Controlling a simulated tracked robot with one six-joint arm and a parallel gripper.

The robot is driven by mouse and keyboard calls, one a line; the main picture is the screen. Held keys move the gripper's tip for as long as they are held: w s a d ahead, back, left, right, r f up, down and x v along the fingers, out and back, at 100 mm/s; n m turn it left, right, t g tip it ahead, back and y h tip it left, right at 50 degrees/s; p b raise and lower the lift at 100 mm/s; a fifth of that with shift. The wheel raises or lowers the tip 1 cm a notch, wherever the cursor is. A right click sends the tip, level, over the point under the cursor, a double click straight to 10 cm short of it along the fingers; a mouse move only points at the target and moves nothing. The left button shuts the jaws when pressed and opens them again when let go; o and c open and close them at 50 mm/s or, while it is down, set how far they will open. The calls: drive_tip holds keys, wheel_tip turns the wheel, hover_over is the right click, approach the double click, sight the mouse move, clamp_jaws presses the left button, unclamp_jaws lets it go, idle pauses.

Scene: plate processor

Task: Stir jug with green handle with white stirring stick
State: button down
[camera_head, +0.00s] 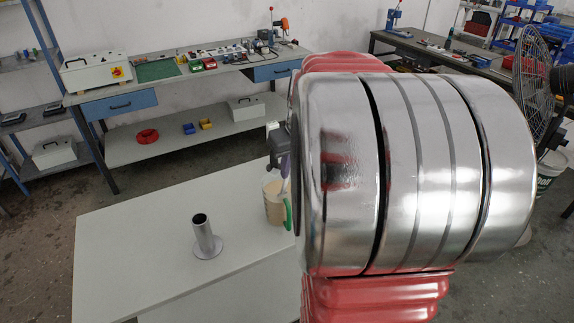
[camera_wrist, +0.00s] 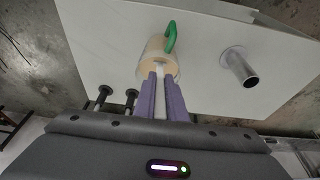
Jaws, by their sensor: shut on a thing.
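The jug (camera_head: 272,204) with its green handle (camera_head: 288,214) stands upright on the pale table, partly hidden by my arm. It also shows in the wrist view (camera_wrist: 153,52), with beige contents and the green handle (camera_wrist: 171,36) at its upper right. My gripper (camera_wrist: 161,76) has purple fingers shut on the white stirring stick (camera_wrist: 160,104). The stick points at the jug; its lower end seems to be over or in the mouth, but the depth cannot be told. In the head view my gripper (camera_head: 285,168) is just above the jug, mostly hidden.
A grey metal tube on a round base (camera_head: 205,238) stands on the table (camera_head: 130,235), left of the jug in the head view. It also shows in the wrist view (camera_wrist: 240,66). The table's left part is clear. A workbench (camera_head: 185,75) stands behind.

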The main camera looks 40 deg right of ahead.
drive_tip(key=shift+x, duration=2.35)
